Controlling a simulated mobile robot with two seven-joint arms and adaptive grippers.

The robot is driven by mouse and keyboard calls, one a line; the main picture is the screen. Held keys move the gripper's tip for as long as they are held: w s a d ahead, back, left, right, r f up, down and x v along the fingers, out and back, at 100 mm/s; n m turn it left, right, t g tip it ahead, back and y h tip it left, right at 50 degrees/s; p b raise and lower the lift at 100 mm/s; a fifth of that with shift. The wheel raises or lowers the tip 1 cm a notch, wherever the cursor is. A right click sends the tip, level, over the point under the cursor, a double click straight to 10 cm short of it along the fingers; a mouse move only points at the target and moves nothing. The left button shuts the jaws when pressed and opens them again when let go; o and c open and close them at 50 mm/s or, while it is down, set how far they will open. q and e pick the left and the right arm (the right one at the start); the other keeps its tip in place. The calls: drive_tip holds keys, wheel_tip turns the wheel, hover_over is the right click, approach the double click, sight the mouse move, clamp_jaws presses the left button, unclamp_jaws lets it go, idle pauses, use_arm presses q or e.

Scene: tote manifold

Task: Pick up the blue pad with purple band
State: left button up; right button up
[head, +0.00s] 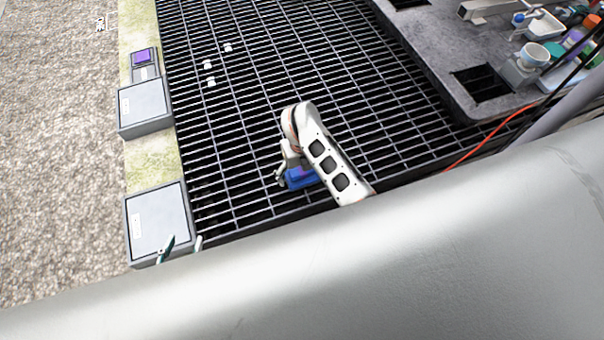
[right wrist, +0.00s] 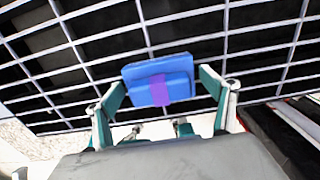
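The blue pad with a purple band (head: 303,181) is low beside my right arm, over the dark grating in the head view. In the right wrist view the blue pad (right wrist: 137,74) sits between the fingertips, its purple band (right wrist: 159,90) facing the camera. My right gripper (right wrist: 161,85) is open, with one teal finger on each side of the pad. A thin gap shows at the right finger; contact at the left finger is unclear. My left gripper (head: 183,246) shows only its teal fingertips, spread apart and empty, by the near grey box.
Two grey boxes, one near (head: 157,220) and one farther (head: 142,103), stand on the pale strip at the left. A purple-topped item (head: 144,57) lies beyond them. Small white pieces (head: 209,66) lie on the grating (head: 240,110). A cluttered dark bench (head: 440,60) is at upper right.

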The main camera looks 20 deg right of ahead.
drive_tip(key=c, duration=0.7)
drive_tip(key=shift+r, duration=0.1)
use_arm(q)
wheel_tip(320, 180, up, 6)
drive_tip(key=d+p, duration=0.1)
drive_tip(key=p, duration=0.6)
drive_tip(key=shift+s+r+h, duration=0.15)
drive_tip(key=shift+r+h, duration=0.1)
drive_tip(key=shift+h, duration=0.05)
use_arm(e)
wheel_tip(320, 180, up, 20)
drive_tip(key=shift+f, duration=0.1)
drive_tip(key=shift+o, duration=0.5)
use_arm(q)
drive_tip(key=shift+f, duration=0.1)
